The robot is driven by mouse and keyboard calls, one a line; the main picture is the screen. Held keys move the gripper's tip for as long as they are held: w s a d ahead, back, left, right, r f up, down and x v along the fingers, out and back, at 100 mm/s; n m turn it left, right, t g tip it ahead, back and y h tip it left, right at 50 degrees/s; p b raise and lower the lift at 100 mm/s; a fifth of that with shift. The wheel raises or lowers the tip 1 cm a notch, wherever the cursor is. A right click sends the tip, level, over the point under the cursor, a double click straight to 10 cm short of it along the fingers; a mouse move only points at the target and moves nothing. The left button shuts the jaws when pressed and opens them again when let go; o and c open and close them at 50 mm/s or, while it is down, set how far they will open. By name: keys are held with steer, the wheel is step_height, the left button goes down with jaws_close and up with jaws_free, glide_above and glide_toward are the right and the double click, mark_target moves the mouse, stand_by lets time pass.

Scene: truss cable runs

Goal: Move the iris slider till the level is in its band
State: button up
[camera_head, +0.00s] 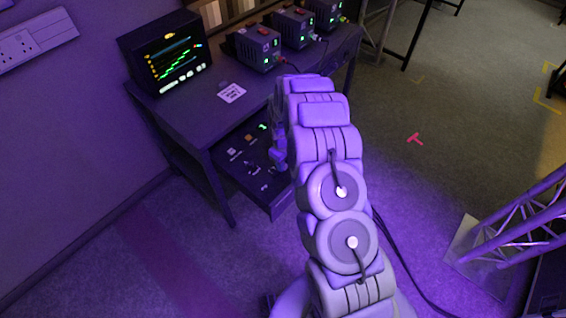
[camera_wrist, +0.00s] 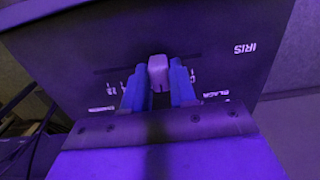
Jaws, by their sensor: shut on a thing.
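In the wrist view, a pale slider cap (camera_wrist: 158,73) stands on a dark control panel (camera_wrist: 215,50) marked IRIS near its right side. The two blue fingers of my gripper (camera_wrist: 157,82) are on either side of the cap and shut on it. A dark slot runs across the panel by the cap. Scale marks beside it are partly hidden by the fingers. In the head view, the low control panel (camera_head: 240,172) sits under the desk, partly behind my arm. A screen (camera_head: 172,62) shows green traces; I cannot read a level or band from it.
The desk (camera_head: 200,105) carries the screen, a white card (camera_head: 232,92) and several grey power boxes (camera_head: 257,47). A truss (camera_head: 520,225) stands at the lower right, with a black cable on the floor near my arm. Open floor (camera_head: 440,110) lies to the right.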

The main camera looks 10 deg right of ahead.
jaws_close()
steer(key=shift+w+d+p, duration=0.2)
steer(key=shift+w+d, duration=0.4)
steer(key=shift+d, duration=0.25)
steer(key=shift+w+d+p, duration=0.15)
steer(key=shift+w+d, duration=0.4)
steer(key=shift+d, duration=0.3)
steer(key=o, duration=0.9)
jaws_free()
steer(key=shift+a, duration=0.1)
steer(key=shift+c, duration=0.2)
step_height(320, 180, up, 17)
steer(key=p, duration=0.3)
steer(key=shift+a+r, duration=0.1)
